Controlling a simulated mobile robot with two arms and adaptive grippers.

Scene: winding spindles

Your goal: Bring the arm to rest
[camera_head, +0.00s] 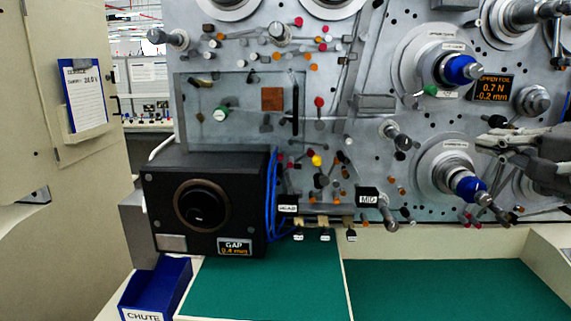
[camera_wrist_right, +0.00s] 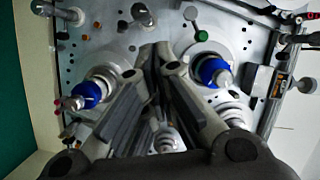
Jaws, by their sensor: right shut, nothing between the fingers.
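My right gripper (camera_head: 484,142) comes in from the right edge in the head view, in front of the machine panel (camera_head: 230,130). It is between the upper blue-collared spindle (camera_head: 461,70) and the lower blue-collared spindle (camera_head: 468,187). In the right wrist view the gripper's fingers (camera_wrist_right: 157,52) meet at their tips and hold nothing. One blue collar (camera_wrist_right: 86,95) shows left of the fingers and another blue collar (camera_wrist_right: 212,72) to their right. I cannot tell how far the fingertips are from the panel. My left gripper is not in view.
A black box with a dial (camera_head: 203,203) stands at the lower left, beside a blue chute bin (camera_head: 157,287). A green mat (camera_head: 450,290) covers the clear surface below. Several small knobs and spindles stick out of the panel. A beige door (camera_head: 50,190) stands at the left.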

